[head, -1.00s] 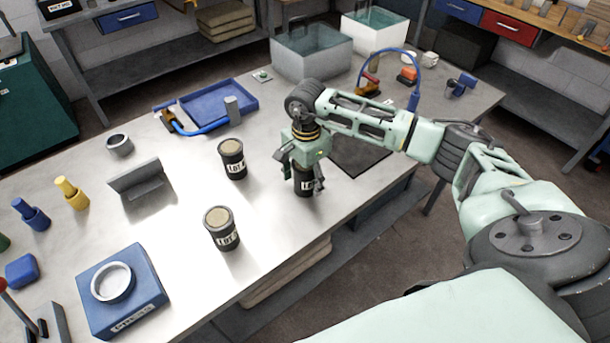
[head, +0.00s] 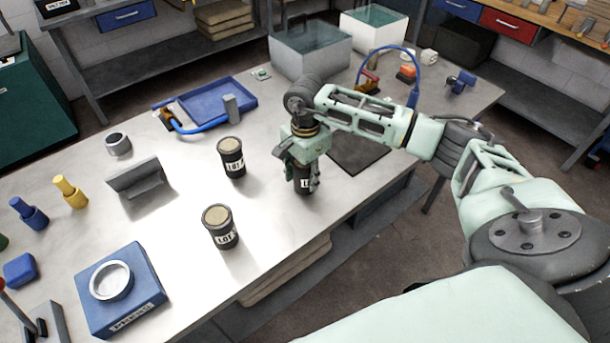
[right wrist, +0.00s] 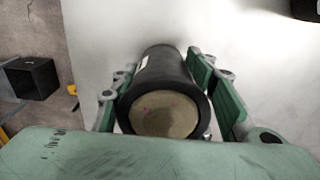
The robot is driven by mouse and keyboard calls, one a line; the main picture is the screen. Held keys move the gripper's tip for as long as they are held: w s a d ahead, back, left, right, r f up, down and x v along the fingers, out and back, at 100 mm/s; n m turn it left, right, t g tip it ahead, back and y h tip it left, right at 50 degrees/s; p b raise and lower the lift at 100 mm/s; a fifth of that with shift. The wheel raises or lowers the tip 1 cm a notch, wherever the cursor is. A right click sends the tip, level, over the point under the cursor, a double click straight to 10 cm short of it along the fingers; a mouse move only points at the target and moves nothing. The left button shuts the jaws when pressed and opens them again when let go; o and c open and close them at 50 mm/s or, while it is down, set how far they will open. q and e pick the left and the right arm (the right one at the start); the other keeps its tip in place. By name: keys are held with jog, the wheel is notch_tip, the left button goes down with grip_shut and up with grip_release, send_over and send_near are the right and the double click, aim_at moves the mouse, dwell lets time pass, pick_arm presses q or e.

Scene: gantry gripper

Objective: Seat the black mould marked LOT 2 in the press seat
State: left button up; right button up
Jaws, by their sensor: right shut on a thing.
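My right gripper (head: 303,174) is shut around a black mould (head: 304,186) standing at the right part of the table; its white label is mostly covered by the fingers. In the right wrist view this mould (right wrist: 165,112) sits between the two green fingers, its tan top facing the camera. Two other black moulds stand upright: one at the centre (head: 231,165) and one nearer the front edge (head: 222,238). Both have white LOT labels whose numbers I cannot read surely. The press seat is a pale ring (head: 110,282) on a blue block (head: 145,294) at front left. My left gripper is out of view.
A grey angled bracket (head: 140,182), a metal ring (head: 118,144), and yellow (head: 72,195) and blue (head: 30,216) tools stand at left. A blue tray (head: 220,103) lies behind the moulds. Bare table lies between the front mould and the press block.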

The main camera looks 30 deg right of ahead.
jog(key=shift+w+r+b, duration=0.1)
jog(key=shift+r+b, duration=0.25)
jog(key=shift+r, duration=0.35)
notch_tip(320, 180, up, 2)
jog(key=shift+d+r+b, duration=0.15)
jog(key=shift+r+b, duration=0.05)
jog(key=shift+b, duration=0.4)
jog(key=s+d+r+b, duration=0.4)
jog(key=s+d+r, duration=0.2)
jog(key=d, duration=0.3)
jog(key=shift+s+d+r, duration=0.2)
jog(key=shift+s+r, duration=0.1)
jog(key=shift+r, duration=0.15)
